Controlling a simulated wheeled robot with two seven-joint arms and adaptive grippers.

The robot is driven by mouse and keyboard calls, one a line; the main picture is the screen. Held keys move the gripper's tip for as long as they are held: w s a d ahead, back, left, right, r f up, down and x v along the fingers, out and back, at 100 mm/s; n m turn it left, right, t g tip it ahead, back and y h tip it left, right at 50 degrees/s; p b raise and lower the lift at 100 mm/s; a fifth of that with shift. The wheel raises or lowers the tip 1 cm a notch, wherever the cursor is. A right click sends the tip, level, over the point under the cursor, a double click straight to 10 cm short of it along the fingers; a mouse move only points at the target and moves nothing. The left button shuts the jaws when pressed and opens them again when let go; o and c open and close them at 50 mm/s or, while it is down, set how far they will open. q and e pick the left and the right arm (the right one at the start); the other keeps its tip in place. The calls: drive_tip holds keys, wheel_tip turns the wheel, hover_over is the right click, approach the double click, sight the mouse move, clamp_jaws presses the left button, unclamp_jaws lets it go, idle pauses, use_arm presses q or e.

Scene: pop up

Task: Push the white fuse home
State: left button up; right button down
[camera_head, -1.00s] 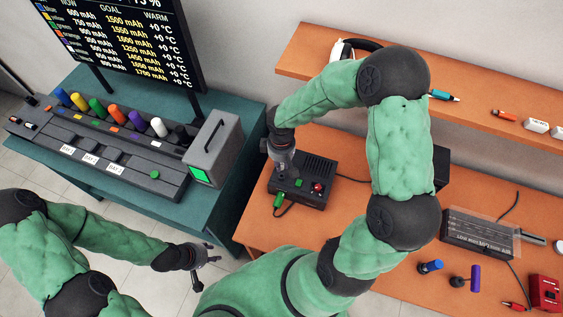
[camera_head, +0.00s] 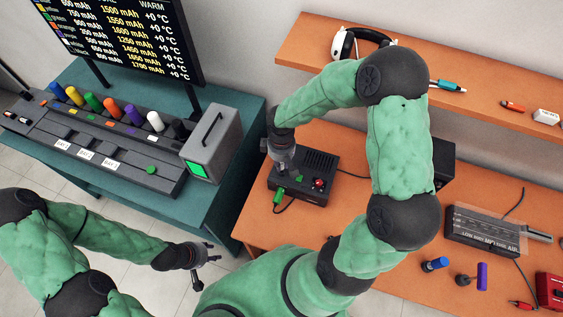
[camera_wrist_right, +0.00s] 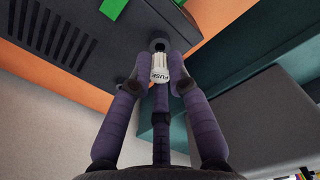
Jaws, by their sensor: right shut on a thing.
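The white fuse (camera_wrist_right: 160,68), with FUSE printed on its side, is between the fingertips of my right gripper (camera_wrist_right: 162,78) in the right wrist view. Its far end is at a dark round fitting (camera_wrist_right: 158,45) on the black box (camera_wrist_right: 50,65); I cannot tell how deep it sits. In the head view my right gripper (camera_head: 283,160) is over the left part of the black box (camera_head: 318,162), and the fuse is hidden there. My left gripper (camera_head: 203,268) is open and empty, low in front of the teal table, away from the box.
A grey case (camera_head: 212,145) and a rack of coloured cylinders (camera_head: 95,150) stand on the teal table to the left.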

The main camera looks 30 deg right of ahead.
drive_tip(key=shift+f, duration=0.25)
idle(0.4)
drive_tip(key=shift+f+b, duration=0.35)
drive_tip(key=shift+b, duration=0.2)
drive_tip(key=shift+f+b, duration=0.65)
drive_tip(key=shift+f, duration=0.1)
drive_tip(key=c, duration=1.1)
unclamp_jaws()
wheel_tip(320, 180, up, 12)
